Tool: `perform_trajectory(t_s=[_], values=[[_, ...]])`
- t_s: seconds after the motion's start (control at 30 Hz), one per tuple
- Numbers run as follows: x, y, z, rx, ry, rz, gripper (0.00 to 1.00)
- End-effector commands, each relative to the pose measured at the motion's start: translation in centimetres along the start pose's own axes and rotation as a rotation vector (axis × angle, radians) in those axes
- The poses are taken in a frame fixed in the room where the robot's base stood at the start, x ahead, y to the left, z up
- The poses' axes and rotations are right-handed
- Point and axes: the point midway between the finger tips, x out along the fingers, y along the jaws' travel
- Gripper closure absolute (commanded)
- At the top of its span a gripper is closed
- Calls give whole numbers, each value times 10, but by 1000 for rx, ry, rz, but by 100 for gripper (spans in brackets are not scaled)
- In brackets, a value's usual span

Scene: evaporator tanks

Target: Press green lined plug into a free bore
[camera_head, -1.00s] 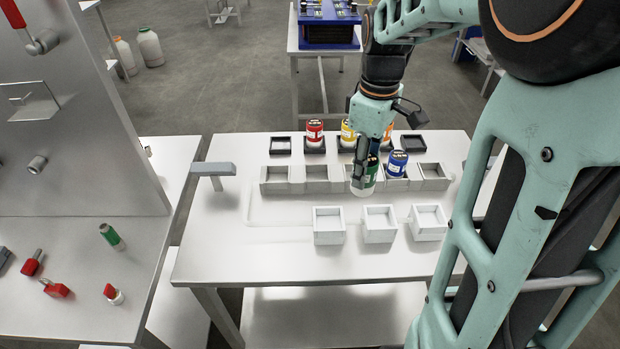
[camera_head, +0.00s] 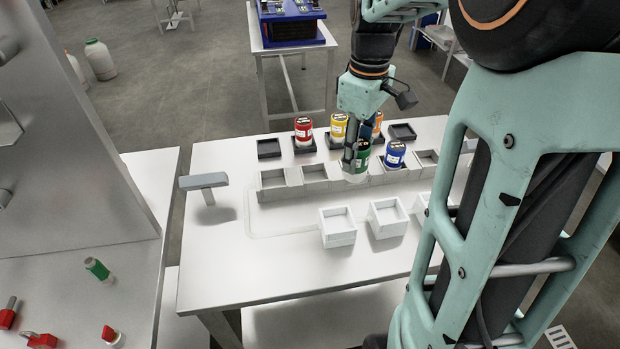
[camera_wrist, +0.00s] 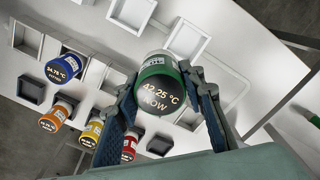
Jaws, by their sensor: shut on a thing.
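Empty grey bores show at the left (camera_head: 273,180) and right (camera_head: 427,158). A blue plug (camera_head: 395,155) stands in the row, right of the green one.
Red (camera_head: 303,132), yellow (camera_head: 338,127) and orange plugs stand in dark holders behind the row. White square boxes (camera_head: 338,240) stand in front. A grey T-shaped post (camera_head: 204,182) rises at the left. The front of the table is clear.

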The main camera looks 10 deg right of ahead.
Motion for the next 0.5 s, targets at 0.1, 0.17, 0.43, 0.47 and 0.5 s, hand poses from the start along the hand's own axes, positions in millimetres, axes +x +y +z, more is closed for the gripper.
perform_trajectory(t_s=[0.1,0.17,0.43,0.47,0.5], values=[[3,3,-8,0,-1,-1,94],[7,6,-17,0,-2,-3,94],[31,24,-68,-1,-1,-3,94],[33,26,-74,-2,-1,-2,94],[37,29,-81,-1,-1,-2,94]])
